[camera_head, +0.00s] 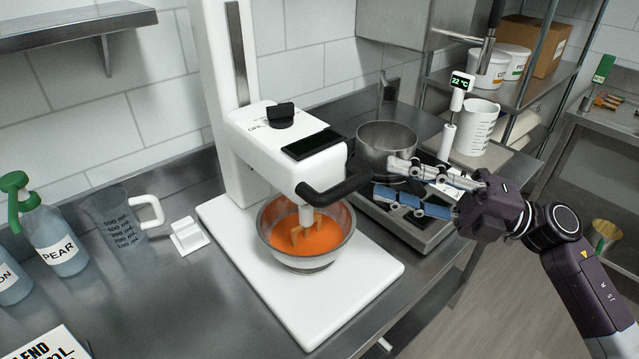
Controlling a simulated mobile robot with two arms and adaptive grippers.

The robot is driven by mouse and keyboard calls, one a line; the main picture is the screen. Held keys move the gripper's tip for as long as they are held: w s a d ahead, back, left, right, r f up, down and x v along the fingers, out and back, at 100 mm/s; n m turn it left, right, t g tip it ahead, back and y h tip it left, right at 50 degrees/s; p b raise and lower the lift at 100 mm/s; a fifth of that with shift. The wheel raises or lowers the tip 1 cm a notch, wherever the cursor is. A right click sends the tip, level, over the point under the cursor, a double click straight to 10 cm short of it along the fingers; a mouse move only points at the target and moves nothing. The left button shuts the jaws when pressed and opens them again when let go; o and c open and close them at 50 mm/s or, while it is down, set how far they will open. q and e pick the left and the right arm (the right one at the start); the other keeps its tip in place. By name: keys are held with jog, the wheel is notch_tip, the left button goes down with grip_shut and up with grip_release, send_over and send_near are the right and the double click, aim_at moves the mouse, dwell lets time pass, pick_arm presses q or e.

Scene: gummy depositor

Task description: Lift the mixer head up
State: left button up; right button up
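The white mixer head (262,138) sits low on its upright column (222,80). Its beater (306,232) reaches into orange liquid in a steel bowl (342,245) on the white base (315,312). A black curved handle (335,190) sticks out from the front of the head to the right. My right gripper (383,178) comes in from the right with its fingers apart. Its fingertips are at the handle's right end, one above and one below it in the picture; I cannot tell if they touch it. My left gripper is not in view.
A steel pot (386,140) stands on a scale (405,228) behind my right fingers. A thermometer (455,100) and white jug (477,127) are behind. At left are a measuring cup (117,218) and PEAR bottle (57,240). A wall shelf (75,28) hangs upper left.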

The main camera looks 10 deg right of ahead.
aim_at(346, 187)
jog(key=shift+s+a+f+n+g+h, duration=0.3)
jog(key=shift+s+f+n+g, duration=0.1)
jog(key=shift+s+n+g, duration=0.3)
jog(key=shift+a, duration=0.15)
jog(key=shift+a+r+p, duration=0.1)
jog(key=shift+a+p, duration=0.25)
jog(key=p+x, duration=0.2)
jog(key=x, duration=0.4)
jog(key=shift+a, duration=0.3)
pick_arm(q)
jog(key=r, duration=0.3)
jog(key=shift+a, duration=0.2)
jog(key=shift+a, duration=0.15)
pick_arm(e)
grip_shut()
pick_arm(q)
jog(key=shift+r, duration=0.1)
